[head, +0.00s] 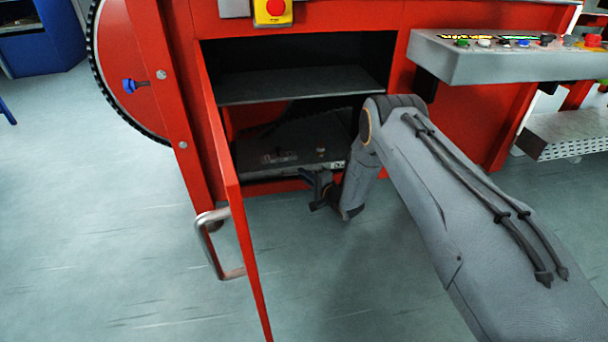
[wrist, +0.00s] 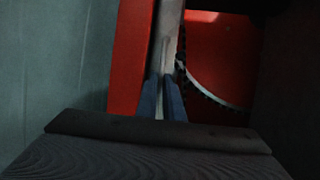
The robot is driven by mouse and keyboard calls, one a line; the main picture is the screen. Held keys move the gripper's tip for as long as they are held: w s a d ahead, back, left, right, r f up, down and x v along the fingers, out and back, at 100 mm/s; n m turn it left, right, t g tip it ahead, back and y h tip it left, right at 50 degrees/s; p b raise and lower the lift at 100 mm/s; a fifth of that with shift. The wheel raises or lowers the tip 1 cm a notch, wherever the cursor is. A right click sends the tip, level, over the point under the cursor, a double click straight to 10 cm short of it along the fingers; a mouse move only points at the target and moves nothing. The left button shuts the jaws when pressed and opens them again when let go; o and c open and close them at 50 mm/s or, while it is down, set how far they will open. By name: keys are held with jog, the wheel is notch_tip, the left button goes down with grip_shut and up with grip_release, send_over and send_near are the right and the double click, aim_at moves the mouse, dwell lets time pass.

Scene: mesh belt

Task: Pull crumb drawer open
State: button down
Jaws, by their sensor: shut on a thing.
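The crumb drawer (head: 270,163) is a dark, low tray at the bottom of the open cabinet in the head view, with a few small bits on it. My gripper (head: 309,178) is low at the drawer's front edge, with my arm reaching in from the right. In the wrist view the blue fingers of my gripper (wrist: 163,98) are closed on a narrow grey metal edge (wrist: 168,38), which appears to be part of the drawer's front. The exact contact is small and dark in the head view, and my wrist hides the drawer's right end.
The red cabinet door (head: 226,172) with a metal handle (head: 212,245) stands open left of my gripper. A dark shelf (head: 300,86) is above the drawer. A grey control panel (head: 490,65) juts out at upper right. The floor (head: 120,250) in front is clear.

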jog(key=s+d+p, duration=0.3)
jog(key=s+p, duration=0.3)
jog(key=s, duration=0.5)
jog(key=s+d+p, duration=0.3)
jog(key=s+p, duration=0.3)
jog(key=s, duration=0.5)
jog(key=shift+s+d, duration=0.25)
jog(key=c, duration=2.2)
grip_release()
jog(key=shift+p+v, duration=1.05)
jog(key=shift+v, duration=2.8)
